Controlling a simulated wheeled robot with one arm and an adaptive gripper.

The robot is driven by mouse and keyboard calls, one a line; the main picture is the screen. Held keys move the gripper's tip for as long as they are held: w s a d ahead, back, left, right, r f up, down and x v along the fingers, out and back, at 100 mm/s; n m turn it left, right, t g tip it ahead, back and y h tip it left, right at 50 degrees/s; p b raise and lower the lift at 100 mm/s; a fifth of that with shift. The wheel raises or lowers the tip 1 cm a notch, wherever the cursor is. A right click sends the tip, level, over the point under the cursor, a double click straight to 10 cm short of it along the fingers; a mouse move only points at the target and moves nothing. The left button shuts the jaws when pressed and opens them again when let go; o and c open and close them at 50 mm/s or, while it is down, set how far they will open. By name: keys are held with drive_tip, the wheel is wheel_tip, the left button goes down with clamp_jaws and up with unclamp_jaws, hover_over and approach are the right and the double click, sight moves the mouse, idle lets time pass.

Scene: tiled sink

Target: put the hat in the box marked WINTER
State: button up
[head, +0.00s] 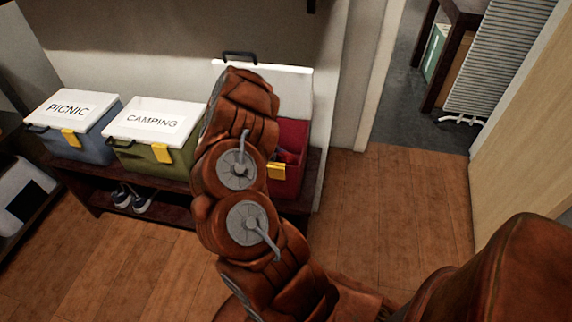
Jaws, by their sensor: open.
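A red box (295,133) stands open at the right end of the low bench, partly hidden behind my arm. Its white lid (285,80) is raised against the wall, with a dark handle at the top and a yellow latch on the box front. No WINTER marking shows on the parts I can see. Something small and dark shows inside the box, too little to identify. I cannot make out a hat. My arm reaches up in front of the red box, and my gripper is hidden behind it.
A blue box marked PICNIC (83,143) and a green box marked CAMPING (148,154) stand closed on the dark bench (180,185). Shoes (131,199) sit below. The wooden floor is clear towards the doorway at right. A pale door (528,130) stands at far right.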

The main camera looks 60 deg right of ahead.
drive_tip(key=v, duration=0.7)
drive_tip(key=shift+w+a+r, duration=0.1)
drive_tip(key=shift+r, duration=0.1)
drive_tip(key=shift+p, duration=0.35)
